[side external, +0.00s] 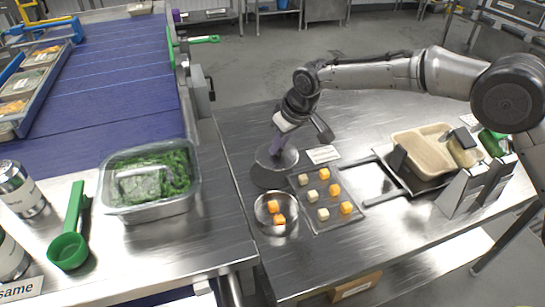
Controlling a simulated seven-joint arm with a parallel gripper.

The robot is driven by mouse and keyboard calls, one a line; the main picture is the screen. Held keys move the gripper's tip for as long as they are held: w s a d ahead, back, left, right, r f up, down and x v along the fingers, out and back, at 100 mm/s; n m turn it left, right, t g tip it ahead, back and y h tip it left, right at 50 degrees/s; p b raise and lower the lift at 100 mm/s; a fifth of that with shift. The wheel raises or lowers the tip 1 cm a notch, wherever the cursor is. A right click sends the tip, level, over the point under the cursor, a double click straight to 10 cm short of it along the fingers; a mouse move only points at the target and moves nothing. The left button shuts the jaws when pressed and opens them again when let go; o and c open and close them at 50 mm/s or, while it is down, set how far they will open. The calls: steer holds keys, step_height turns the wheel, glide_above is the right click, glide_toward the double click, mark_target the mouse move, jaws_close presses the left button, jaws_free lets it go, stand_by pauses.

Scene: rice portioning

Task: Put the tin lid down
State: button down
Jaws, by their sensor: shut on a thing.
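The tin lid (287,160) is a grey metal disc at the near end of my arm, in the middle of the side external view. My gripper (279,143) points down over it and is shut on it at its upper middle; the fingertips are small and partly hidden. Directly under the lid is a dark grey round tin (267,180) on the steel table. I cannot tell whether the lid touches the tin's rim.
A metal bowl (292,224) with orange cubes stands in front of the tin. A tray (351,203) of pale and orange cubes lies to the right. A beige divided tray (405,143) sits farther right. A clear tub (150,206) of greens stands left.

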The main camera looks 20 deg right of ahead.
mark_target(272, 157)
steer(key=shift+w+a+f, duration=0.2)
steer(key=shift+w+f, duration=0.25)
steer(key=shift+f, duration=0.1)
steer(key=shift+w+a+f, duration=0.2)
steer(key=shift+w+f, duration=0.25)
steer(key=shift+f, duration=0.1)
steer(key=shift+w+f, duration=0.1)
steer(key=shift+f, duration=1.5)
steer(key=shift+f, duration=0.45)
steer(key=c, duration=0.9)
jaws_free()
steer(key=shift+r, duration=0.1)
steer(key=shift+r, duration=0.3)
steer(key=v, duration=1.1)
steer(key=shift+a+r, duration=0.1)
steer(key=shift+r, duration=0.05)
steer(key=shift+s+r, duration=0.3)
steer(key=shift+s, duration=0.05)
